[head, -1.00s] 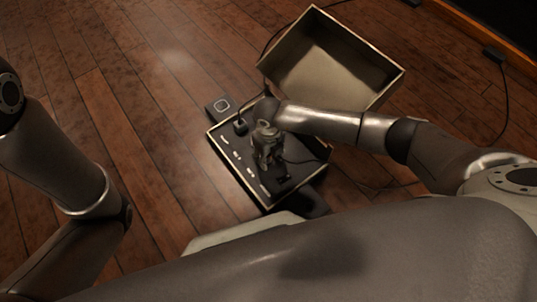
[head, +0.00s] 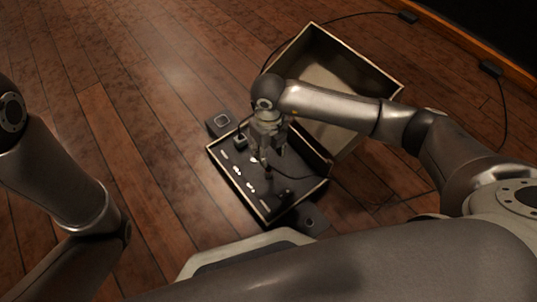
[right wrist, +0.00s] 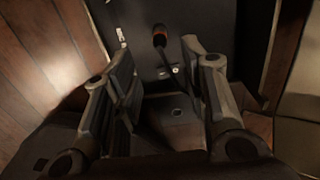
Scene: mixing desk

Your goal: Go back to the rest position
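The mixing desk (head: 222,158) sits in the lower half of an open case, with a row of white marks along its left side. My right gripper (head: 268,158) hangs above the desk, fingers pointing down. In the right wrist view its fingers (right wrist: 165,95) are apart with nothing between them.
The open case lid (head: 385,82) stands behind the desk, below my right forearm. A small dark box (head: 221,121) lies at the desk's far left corner and another (head: 312,220) near its front right. The wooden floor (head: 130,130) to the left is clear.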

